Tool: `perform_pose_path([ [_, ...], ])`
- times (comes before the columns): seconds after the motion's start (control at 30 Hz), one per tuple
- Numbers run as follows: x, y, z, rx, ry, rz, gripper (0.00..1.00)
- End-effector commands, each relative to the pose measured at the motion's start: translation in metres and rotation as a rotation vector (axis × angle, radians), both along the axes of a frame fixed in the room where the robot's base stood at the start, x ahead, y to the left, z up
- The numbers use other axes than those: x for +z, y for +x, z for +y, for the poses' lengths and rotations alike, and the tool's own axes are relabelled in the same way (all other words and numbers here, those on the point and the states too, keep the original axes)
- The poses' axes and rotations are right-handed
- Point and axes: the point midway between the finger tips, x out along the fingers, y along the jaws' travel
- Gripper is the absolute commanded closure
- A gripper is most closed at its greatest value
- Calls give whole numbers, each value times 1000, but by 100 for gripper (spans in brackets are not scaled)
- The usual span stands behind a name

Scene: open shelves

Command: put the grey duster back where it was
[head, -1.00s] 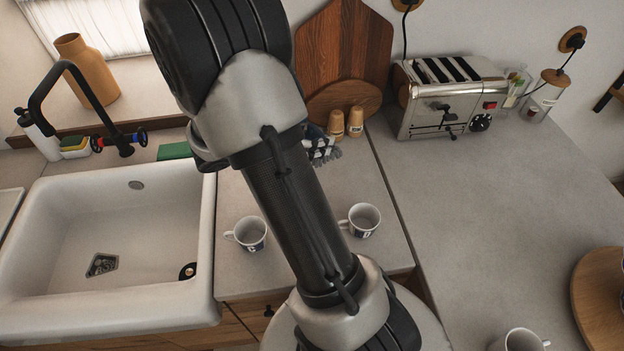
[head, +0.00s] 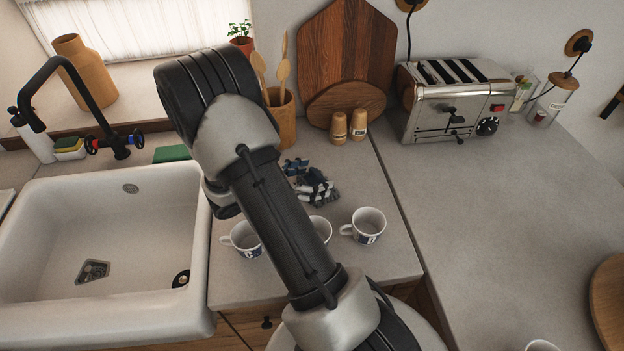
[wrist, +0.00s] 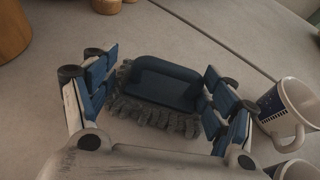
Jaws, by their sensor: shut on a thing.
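The grey duster (wrist: 160,95) has a dark blue handle block and a shaggy grey fringe. In the wrist view it sits between the blue-padded fingers of my gripper (wrist: 160,84), which is shut on it. In the head view the duster's grey fringe (head: 322,200) and my gripper (head: 308,180) are over the counter, behind the mugs and in front of the wooden shakers. My arm hides part of that area. I cannot tell whether the duster touches the counter (head: 390,262) or hangs just above it.
Mugs stand close by, including a right one (head: 366,226) and a left one (head: 243,239); one is beside my gripper's right finger (wrist: 288,108). Behind are wooden shakers (head: 338,127), a utensil pot (head: 282,120) and a toaster (head: 455,100). A sink (head: 120,230) is left.

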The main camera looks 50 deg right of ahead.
Motion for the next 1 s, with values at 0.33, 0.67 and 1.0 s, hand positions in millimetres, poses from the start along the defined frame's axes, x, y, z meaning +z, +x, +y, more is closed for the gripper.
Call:
perform_pose_path([
  [0.33, -2, 0, 0, 0, 0, -1, 19],
  [0.67, -1, 0, 0, 0, 0, -1, 2],
  [1.0, 2, 0, 0, 0, 0, -1, 2],
])
